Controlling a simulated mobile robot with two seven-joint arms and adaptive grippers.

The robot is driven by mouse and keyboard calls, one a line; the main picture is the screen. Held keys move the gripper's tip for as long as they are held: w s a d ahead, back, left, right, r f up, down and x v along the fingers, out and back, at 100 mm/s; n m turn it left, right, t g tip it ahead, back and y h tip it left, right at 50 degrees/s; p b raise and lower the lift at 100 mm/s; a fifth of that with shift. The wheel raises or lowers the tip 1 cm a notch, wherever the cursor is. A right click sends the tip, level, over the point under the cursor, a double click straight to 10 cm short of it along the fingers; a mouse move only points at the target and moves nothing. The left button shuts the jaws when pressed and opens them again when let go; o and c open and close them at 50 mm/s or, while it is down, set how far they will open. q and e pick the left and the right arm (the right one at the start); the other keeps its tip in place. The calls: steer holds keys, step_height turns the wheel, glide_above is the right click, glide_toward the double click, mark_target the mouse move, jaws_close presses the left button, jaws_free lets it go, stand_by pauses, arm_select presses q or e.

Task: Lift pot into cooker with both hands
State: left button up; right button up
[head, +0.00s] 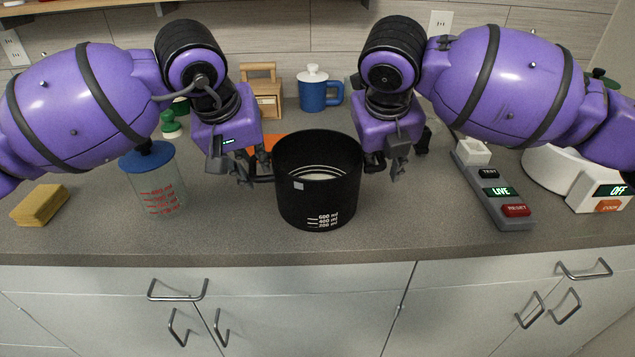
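The black pot (318,190) stands upright on the grey counter near its front edge, with white volume marks on its front. A side handle (262,179) sticks out at its left. My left gripper (252,172) is at this left handle, pointing down; whether its fingers close on it is unclear. My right gripper (396,165) is just right of the pot's rim, pointing down; I cannot see a handle between its fingers. The cooker (575,180) is white and round, at the far right, its display reading OFF; my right arm hides part of it.
A control box (490,190) with TEST and RESET buttons lies between pot and cooker. A blue-lidded clear jar (155,185) and a yellow sponge (40,204) are at left. A blue mug (318,95) and a wooden holder (262,90) stand behind. The counter's front edge (330,252) is close.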

arm_select(q)
jaws_close()
arm_select(e)
jaws_close()
arm_select(q)
steer(key=shift+r, duration=0.1)
arm_select(e)
steer(key=shift+a+r, duration=0.1)
